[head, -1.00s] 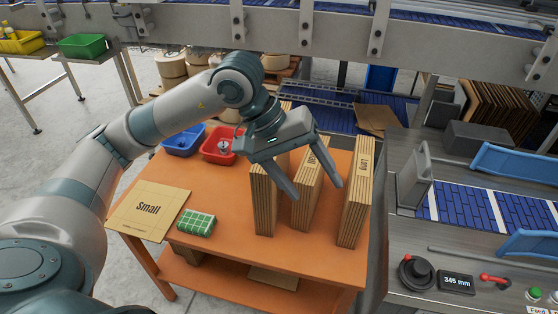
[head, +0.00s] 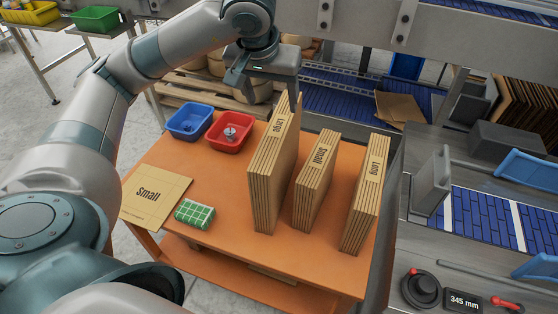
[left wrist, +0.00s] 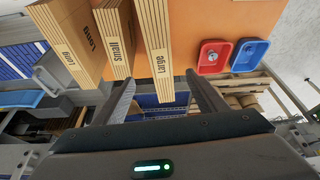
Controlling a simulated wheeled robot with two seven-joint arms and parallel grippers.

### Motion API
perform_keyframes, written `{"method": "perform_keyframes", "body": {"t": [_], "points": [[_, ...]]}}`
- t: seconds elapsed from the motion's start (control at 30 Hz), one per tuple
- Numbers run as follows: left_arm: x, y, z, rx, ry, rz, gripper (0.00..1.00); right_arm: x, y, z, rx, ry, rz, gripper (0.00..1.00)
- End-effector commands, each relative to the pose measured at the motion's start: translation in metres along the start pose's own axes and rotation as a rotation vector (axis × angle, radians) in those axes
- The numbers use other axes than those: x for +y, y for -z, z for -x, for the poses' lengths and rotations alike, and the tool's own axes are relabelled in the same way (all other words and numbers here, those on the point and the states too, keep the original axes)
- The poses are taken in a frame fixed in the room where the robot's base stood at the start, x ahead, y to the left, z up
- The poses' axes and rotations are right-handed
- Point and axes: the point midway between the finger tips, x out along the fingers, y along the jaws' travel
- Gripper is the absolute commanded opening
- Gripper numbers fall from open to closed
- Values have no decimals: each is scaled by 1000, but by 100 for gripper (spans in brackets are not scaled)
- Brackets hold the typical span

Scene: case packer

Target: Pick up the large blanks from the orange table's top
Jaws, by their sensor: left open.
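The large blanks (head: 270,175) stand upright as a tall cardboard stack marked "Large" on the orange table (head: 225,238). In the left wrist view the large blanks (left wrist: 160,45) stand just beyond the fingers, roughly in line with the gap between them. My left gripper (head: 264,88) is open and empty at the far end of this stack, near its top. In the left wrist view its fingers (left wrist: 163,100) are spread wide. Whether a finger touches the stack cannot be told. My right gripper is not in view.
Upright "Small" blanks (head: 316,180) and "Long" blanks (head: 365,195) stand to the right, with narrow gaps. A blue bin (head: 187,122), red bin (head: 229,132), flat "Small" sheet (head: 157,196) and green checked block (head: 194,214) lie left. A conveyor machine (head: 425,240) borders the table's right.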

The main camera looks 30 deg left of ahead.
Motion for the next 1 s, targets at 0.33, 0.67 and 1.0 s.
{"method": "perform_keyframes", "body": {"t": [0.33,0.67,1.0], "points": [[1,-2,-23,-5,-1,-1,66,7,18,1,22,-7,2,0],[0,-1,-59,-6,0,2,66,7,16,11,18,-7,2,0],[0,-1,-106,-6,0,1,66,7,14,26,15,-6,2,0]]}}
